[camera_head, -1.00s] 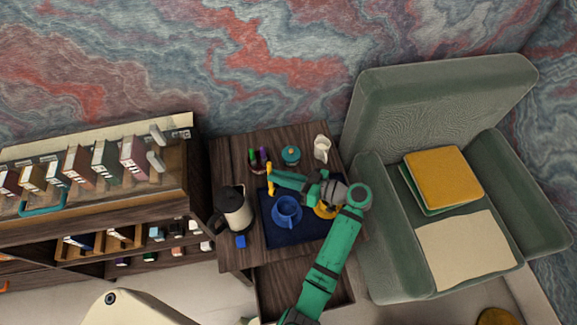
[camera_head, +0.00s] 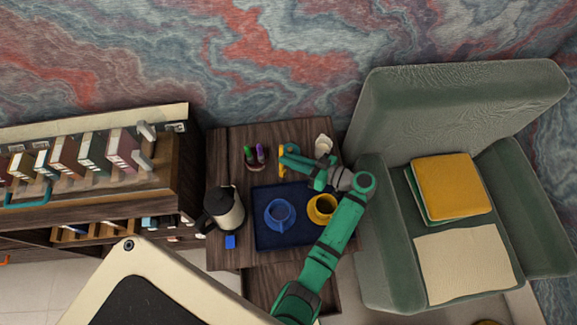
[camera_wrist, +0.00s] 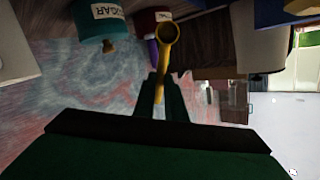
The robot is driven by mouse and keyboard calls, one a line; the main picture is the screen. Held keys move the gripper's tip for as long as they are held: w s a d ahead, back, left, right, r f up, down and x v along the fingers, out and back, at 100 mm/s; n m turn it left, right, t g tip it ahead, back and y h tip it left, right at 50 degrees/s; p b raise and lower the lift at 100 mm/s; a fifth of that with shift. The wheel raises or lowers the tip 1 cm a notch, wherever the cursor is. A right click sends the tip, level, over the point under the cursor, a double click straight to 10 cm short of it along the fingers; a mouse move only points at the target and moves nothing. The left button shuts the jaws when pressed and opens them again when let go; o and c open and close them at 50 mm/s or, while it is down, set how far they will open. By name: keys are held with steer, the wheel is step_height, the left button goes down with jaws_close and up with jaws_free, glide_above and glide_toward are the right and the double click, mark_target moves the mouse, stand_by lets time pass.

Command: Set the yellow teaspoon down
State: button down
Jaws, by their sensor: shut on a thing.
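The yellow teaspoon (camera_head: 282,161) is held in my gripper (camera_head: 286,154) above the back middle of the side table (camera_head: 228,141). In the wrist view the spoon's round bowl (camera_wrist: 168,34) extends beyond the fingertips (camera_wrist: 161,88), and its handle runs down between the two dark fingers. My gripper is shut on it. A teal sugar pot (camera_wrist: 88,25) with a label shows upside down in the wrist view; in the head view my gripper covers its place. A blue cup (camera_head: 279,217) and a yellow cup (camera_head: 322,209) stand on the dark blue mat (camera_head: 262,240).
A dark-handled pot (camera_head: 226,212) and a small blue block (camera_head: 230,242) are at the table's left. A green armchair (camera_head: 385,235) adjoins the right side.

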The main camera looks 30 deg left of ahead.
steer(key=shift+w+f, duration=0.1)
steer(key=shift+f, duration=2.2)
steer(key=shift+d, duration=0.1)
steer(key=c, duration=1.8)
jaws_free()
